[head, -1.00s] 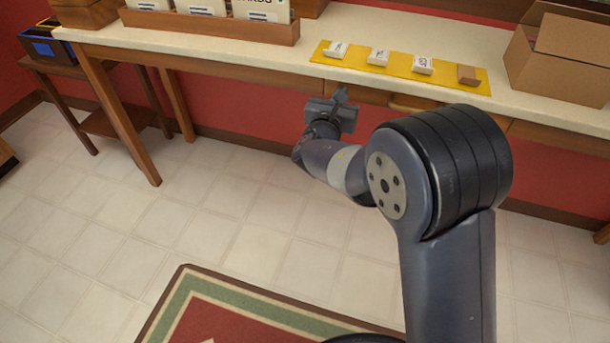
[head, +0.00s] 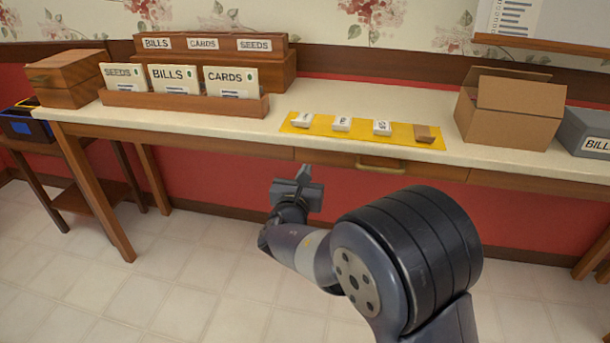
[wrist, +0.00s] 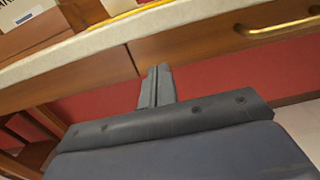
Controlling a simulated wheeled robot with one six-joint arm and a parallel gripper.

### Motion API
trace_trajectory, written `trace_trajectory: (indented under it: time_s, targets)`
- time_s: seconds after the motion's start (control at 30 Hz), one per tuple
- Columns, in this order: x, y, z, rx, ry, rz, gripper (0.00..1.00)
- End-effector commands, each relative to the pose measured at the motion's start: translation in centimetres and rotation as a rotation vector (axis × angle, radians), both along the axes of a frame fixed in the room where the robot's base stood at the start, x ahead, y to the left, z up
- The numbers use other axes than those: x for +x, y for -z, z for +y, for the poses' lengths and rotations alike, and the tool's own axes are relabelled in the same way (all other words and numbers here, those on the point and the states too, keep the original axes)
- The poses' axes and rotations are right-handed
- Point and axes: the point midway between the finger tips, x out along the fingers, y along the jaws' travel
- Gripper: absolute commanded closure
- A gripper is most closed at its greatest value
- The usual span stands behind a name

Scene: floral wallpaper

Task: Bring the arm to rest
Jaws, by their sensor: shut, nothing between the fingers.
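My gripper (head: 304,178) is in front of the table's front edge, below the level of the tabletop, in the head view. Its fingers are together and hold nothing. The wrist view shows the closed fingers (wrist: 157,86) pointing toward the wooden drawer front and the red wall below it. The fingers appear apart from the table (head: 230,137). My arm is bent, with its large dark joint at the lower right of the head view.
A yellow mat (head: 350,129) with several small blocks lies on the tabletop. A card tray (head: 185,105) stands left, an open cardboard box (head: 505,115) right. The drawer handle (head: 380,167) juts out near my gripper. Tiled floor (head: 190,270) is clear in front.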

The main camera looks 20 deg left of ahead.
Motion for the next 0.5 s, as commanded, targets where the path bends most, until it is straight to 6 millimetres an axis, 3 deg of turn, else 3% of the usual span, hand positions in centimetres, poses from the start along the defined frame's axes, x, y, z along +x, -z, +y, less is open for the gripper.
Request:
trace_trajectory:
  time_s: [0.3, 0.5]
  targets:
    - [-6.0, -0.1, -1.3, -0.001, -0.003, 0.002, 1.0]
    - [-7.9, 0.0, -1.8, 0.0, 0.0, 0.002, 1.0]
